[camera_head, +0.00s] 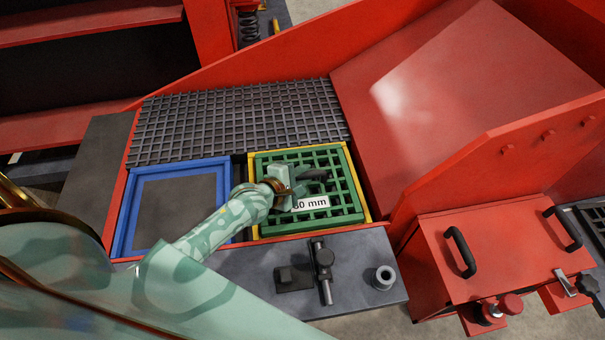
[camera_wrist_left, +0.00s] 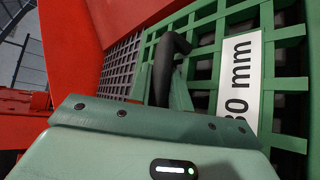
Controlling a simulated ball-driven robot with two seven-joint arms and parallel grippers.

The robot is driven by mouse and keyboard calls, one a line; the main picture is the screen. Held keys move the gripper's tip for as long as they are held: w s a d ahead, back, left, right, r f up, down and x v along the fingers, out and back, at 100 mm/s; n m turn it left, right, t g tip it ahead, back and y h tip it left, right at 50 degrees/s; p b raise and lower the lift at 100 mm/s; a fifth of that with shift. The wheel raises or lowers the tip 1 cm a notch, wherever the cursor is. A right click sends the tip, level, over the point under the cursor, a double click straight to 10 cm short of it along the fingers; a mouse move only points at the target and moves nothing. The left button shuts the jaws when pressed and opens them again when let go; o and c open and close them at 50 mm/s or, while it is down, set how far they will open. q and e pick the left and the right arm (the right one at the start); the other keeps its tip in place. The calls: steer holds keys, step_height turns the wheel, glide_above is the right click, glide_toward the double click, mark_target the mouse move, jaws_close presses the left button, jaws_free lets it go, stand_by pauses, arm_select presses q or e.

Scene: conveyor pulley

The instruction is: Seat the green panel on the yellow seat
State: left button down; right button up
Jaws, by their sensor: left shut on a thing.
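The green panel (camera_head: 347,190) is a grid with a white label marked in mm, partly covered. It lies over the yellow seat (camera_head: 252,163), whose rim shows along its left, top and right sides. I cannot tell whether the panel is fully down. My left gripper (camera_head: 304,178) is over the panel's middle, shut on its dark handle (camera_head: 320,174). The left wrist view shows the handle (camera_wrist_left: 163,72) by the finger, with the panel's grid (camera_wrist_left: 287,90) and label behind. My right gripper is not in view.
A blue frame (camera_head: 124,217) with a grey plate is left of the seat. A dark mesh (camera_head: 235,120) lies behind. A red sloped wall (camera_head: 440,90) rises on the right. A grey ledge (camera_head: 365,255) in front carries a clamp (camera_head: 323,262) and a round fitting (camera_head: 383,277).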

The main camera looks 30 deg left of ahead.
arm_select(q)
steer(key=shift+w+f, duration=0.1)
steer(key=shift+f, duration=0.3)
stand_by(0.4)
stand_by(0.9)
steer(key=shift+f, duration=0.45)
stand_by(0.8)
steer(key=c, duration=1.2)
jaws_free()
steer(key=shift+f, duration=0.1)
steer(key=shift+s+f, duration=0.2)
steer(key=shift+s, duration=0.05)
steer(key=p+v, duration=0.1)
steer(key=v, duration=0.4)
steer(key=p+v, duration=0.1)
steer(key=v, duration=0.4)
steer(key=p+v, duration=0.1)
steer(key=v, duration=0.5)
steer(key=shift+r+p, duration=0.35)
steer(key=shift+p, duration=0.05)
